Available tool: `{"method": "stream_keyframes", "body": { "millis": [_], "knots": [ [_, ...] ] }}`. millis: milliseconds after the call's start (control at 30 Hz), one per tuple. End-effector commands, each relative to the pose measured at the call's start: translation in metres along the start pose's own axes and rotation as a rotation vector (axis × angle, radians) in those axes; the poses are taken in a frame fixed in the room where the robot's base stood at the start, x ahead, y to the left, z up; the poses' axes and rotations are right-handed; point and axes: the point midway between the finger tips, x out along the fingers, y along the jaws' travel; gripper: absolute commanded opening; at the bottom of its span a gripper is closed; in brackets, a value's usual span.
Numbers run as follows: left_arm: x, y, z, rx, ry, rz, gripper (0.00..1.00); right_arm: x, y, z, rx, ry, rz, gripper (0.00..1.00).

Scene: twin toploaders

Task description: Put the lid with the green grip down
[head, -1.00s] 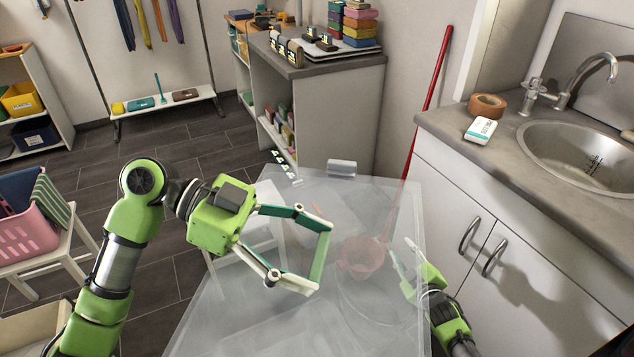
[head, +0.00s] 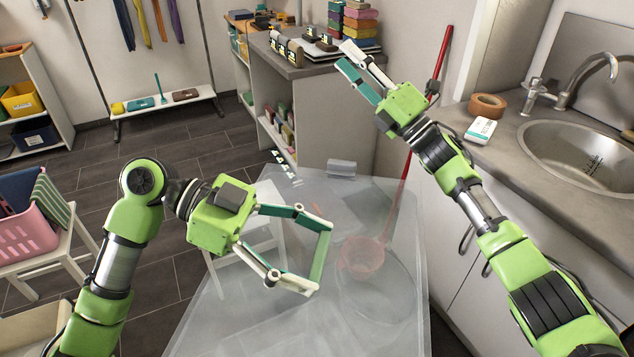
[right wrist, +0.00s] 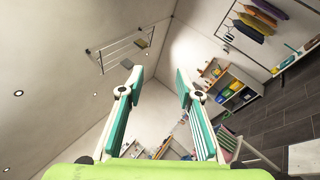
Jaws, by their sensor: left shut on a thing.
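A large see-through lid or panel (head: 300,330) fills the lower middle of the head view. A green grip bar (head: 319,262) shows in front of it. My left gripper (head: 321,258) is shut on this bar, with one finger at each end. Whether the panel lies flat or tilted is hard to tell. My right gripper (head: 344,54) is raised at the upper middle, away from the lid, with its fingers apart and nothing between them. In the right wrist view its open fingers (right wrist: 154,78) point up towards the ceiling.
A red round-headed tool (head: 362,253) and a white stool (head: 235,262) show through the clear panel. A sink counter (head: 560,185) stands at right. A shelf unit (head: 340,110) stands behind my right gripper. A pink basket (head: 25,235) is on a chair at left.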

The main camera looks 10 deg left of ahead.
Motion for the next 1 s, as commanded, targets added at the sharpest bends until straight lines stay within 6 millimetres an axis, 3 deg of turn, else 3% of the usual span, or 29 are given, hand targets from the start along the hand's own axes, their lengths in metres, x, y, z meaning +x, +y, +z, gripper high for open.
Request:
{"method": "stream_keyframes", "body": {
  "millis": [33,233,367,467,600,733,867,1000],
  "knots": [
    [0.0,0.0,-0.001,0.001,0.001,-0.001,0.41,0.016,0.024,-0.016,-0.068,0.066,0.041,0.32],
    [0.0,0.0,-0.001,0.001,0.001,0.0,0.41,0.054,0.104,-0.096,-0.362,0.351,0.207,0.32],
    [0.0,0.0,-0.001,0.001,0.001,-0.001,0.41,0.06,0.149,-0.16,-0.579,0.564,0.338,0.32],
    [0.0,0.0,-0.001,0.001,0.001,-0.001,0.41,0.053,0.176,-0.212,-0.764,0.753,0.455,0.32],
    [0.0,0.0,-0.001,0.001,0.001,0.0,0.41,0.019,0.196,-0.283,-1.052,1.072,0.648,0.32],
    [0.0,0.0,-0.001,0.001,0.001,-0.001,0.41,-0.028,0.191,-0.321,-1.287,1.39,0.825,0.32],
    [0.0,0.0,-0.001,0.001,0.001,-0.001,0.41,-0.077,0.176,-0.327,-1.471,1.728,0.988,0.32],
    [0.0,0.0,-0.001,0.001,0.001,0.0,0.41,-0.12,0.162,-0.305,-1.577,2.071,1.119,0.32]
  ]
}}
